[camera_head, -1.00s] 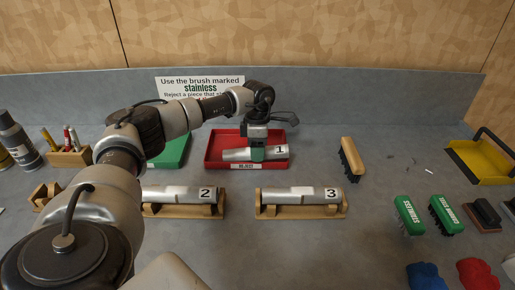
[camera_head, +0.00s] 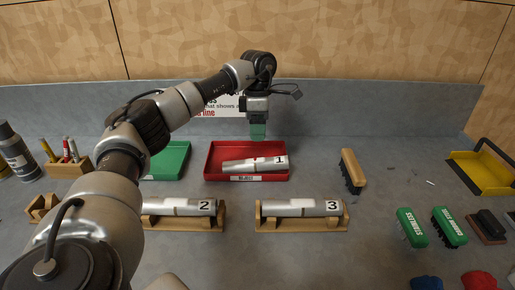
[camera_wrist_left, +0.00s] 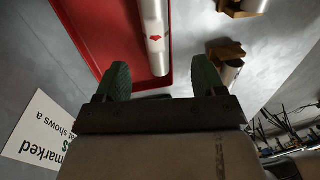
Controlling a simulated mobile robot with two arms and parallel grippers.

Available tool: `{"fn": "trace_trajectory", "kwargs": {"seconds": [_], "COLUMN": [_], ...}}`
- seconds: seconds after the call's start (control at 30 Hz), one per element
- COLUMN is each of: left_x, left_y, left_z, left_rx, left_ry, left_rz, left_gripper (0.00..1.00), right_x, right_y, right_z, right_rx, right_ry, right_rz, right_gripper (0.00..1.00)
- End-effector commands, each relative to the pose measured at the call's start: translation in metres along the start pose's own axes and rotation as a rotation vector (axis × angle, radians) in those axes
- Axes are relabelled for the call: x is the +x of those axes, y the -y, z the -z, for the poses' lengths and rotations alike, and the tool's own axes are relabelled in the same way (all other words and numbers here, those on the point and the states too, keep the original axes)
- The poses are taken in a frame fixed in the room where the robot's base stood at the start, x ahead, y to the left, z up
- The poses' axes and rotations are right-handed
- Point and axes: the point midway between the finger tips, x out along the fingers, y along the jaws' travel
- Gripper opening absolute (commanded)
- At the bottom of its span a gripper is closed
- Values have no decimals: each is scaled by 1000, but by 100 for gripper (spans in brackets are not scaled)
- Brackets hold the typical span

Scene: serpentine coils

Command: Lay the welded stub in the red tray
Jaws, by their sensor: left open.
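The welded stub marked 1 (camera_head: 254,165) lies in the red tray (camera_head: 217,152) at the back middle of the bench, and no gripper touches it. In the left wrist view the stub (camera_wrist_left: 156,42) shows a small red mark, and the red tray (camera_wrist_left: 88,22) lies beneath it. My left gripper (camera_head: 258,135) is above the tray's back edge, apart from the stub. In the left wrist view its two green fingers are spread with nothing between them (camera_wrist_left: 157,82). My right gripper is not in view.
Stubs marked 2 (camera_head: 180,207) and 3 (camera_head: 300,207) rest on wooden cradles in front. A green tray (camera_head: 170,160) is left of the red one. Brushes (camera_head: 352,170) and a yellow dustpan (camera_head: 478,175) are at right. A sign (camera_head: 228,104) stands behind my gripper.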

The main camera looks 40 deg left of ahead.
Motion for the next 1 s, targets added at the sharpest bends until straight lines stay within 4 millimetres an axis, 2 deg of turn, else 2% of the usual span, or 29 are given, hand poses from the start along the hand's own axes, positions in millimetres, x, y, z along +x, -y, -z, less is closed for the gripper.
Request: {"fn": "trace_trajectory", "kwargs": {"seconds": [0.1, 0.27, 1.0], "left_x": [-16, -25, -26], "left_y": [0, 0, 0], "left_z": [0, 0, 0], "left_rx": [0, -1, 0], "left_ry": [1, 0, -1], "left_rz": [-2, 0, 0], "left_gripper": [69, 69, 69], "right_x": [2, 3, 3], "right_y": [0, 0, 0], "right_z": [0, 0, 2], "right_rx": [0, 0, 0], "right_ry": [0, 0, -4], "right_rz": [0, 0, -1], "right_gripper": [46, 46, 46]}}
